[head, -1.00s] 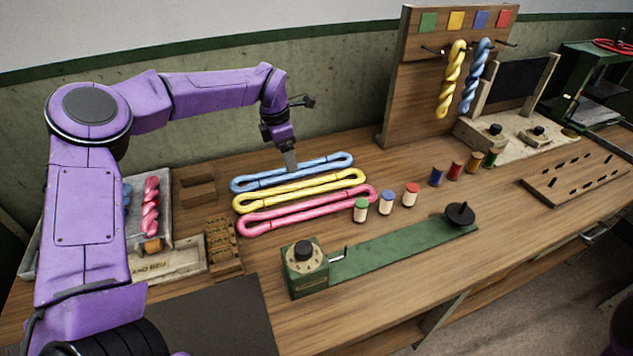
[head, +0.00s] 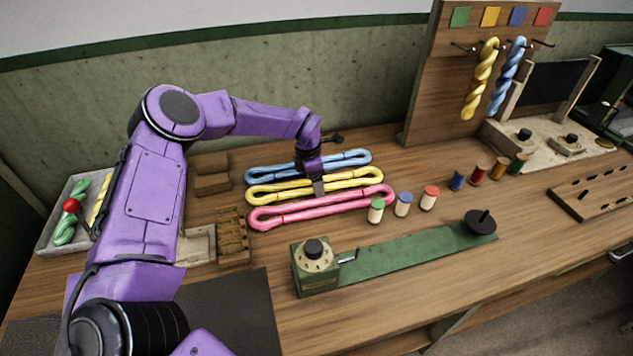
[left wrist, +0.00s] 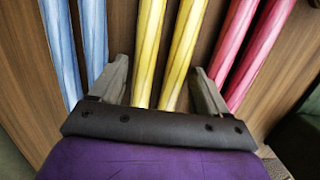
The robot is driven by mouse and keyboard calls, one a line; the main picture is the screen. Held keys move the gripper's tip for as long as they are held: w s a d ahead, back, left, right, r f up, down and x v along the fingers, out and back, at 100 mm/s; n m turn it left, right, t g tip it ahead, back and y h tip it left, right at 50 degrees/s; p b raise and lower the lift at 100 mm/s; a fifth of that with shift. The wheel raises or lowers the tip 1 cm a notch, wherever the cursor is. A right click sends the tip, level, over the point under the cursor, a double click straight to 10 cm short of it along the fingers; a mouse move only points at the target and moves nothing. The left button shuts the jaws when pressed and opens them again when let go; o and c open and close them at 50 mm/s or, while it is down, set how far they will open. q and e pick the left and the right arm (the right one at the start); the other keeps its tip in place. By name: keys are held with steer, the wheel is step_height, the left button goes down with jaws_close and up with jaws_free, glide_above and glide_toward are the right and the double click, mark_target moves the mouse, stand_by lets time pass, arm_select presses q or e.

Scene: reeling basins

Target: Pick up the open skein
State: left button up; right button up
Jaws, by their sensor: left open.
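Three open skeins lie side by side on the wooden bench: a blue skein (head: 345,157) at the back, a yellow skein (head: 355,179) in the middle and a pink skein (head: 300,216) in front. My left gripper (head: 319,188) is over the yellow skein. In the left wrist view the open fingers of my left gripper (left wrist: 163,85) stand on either side of the two yellow strands (left wrist: 165,50). The blue strands (left wrist: 75,45) are left of the fingers and the pink strands (left wrist: 250,45) are right. My right gripper is out of view.
Small spools (head: 403,204) stand right of the pink skein. A green winder (head: 400,255) lies in front. A pegboard (head: 440,70) with twisted yellow and blue skeins stands behind. A tray (head: 48,235) with twisted skeins is at left.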

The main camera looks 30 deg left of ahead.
arm_select(q)
steer(key=c, duration=0.8)
steer(key=shift+c, duration=0.2)
